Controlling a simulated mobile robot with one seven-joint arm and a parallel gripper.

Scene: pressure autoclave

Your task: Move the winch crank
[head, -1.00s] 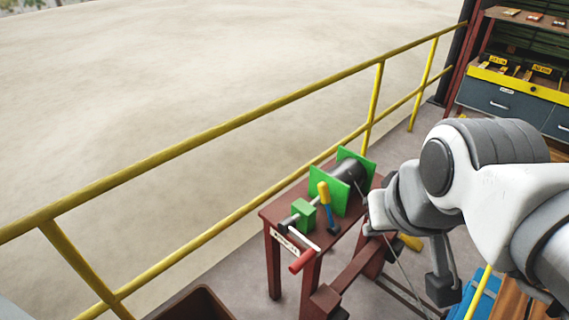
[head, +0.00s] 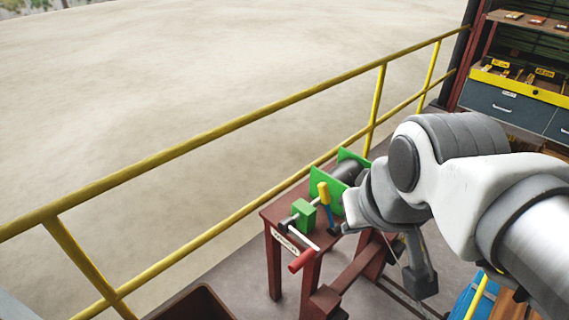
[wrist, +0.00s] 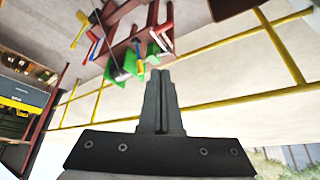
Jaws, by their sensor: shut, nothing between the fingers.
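The winch stands on a dark red table (head: 276,262). It has a dark drum (head: 346,171) between green plates and a green block (head: 303,212) at its near end. The winch crank (head: 301,261) has a pale arm and a red grip that hangs toward the near front of the table. A yellow-handled lever (head: 324,192) stands beside the drum. My gripper (wrist: 160,74) is shut and empty in the wrist view, its tips pointing toward the winch, apart from the crank. In the head view its fingers are hard to make out behind my arm.
A yellow railing (head: 230,128) runs behind the table. An open dark bin (head: 192,303) is at the lower front. A shelf with a drawer (head: 500,101) stands at the far right. A blue object (head: 474,297) is at lower right.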

